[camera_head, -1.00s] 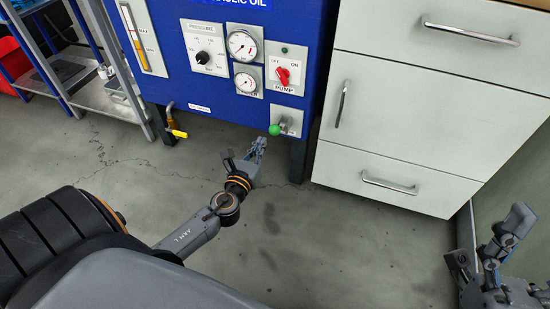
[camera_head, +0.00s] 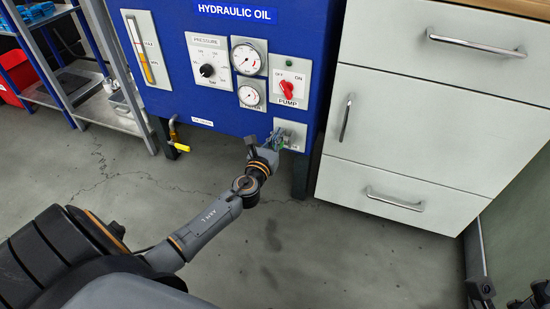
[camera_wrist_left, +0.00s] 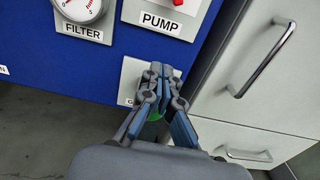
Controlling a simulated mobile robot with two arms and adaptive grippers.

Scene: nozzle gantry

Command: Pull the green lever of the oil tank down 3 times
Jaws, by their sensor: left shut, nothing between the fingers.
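The oil tank (camera_head: 175,100) is blue and labelled HYDRAULIC OIL. Its small lever plate (camera_head: 297,133) is low on the front, below the red PUMP switch (camera_head: 287,89). My left gripper (camera_head: 276,140) is shut and empty, in front of that plate, and covers most of the green lever. In the left wrist view a bit of the green lever (camera_wrist_left: 154,116) shows between the finger links. I cannot tell whether the gripper (camera_wrist_left: 160,75) touches the lever. My right gripper (camera_head: 535,298) is cut off at the lower right corner.
A white drawer cabinet (camera_head: 400,130) stands close to the right of the tank. A yellow-handled tap (camera_head: 181,147) sticks out at the tank's lower left. A metal shelf (camera_head: 110,110) stands further left. The floor (camera_head: 350,250) in front is free.

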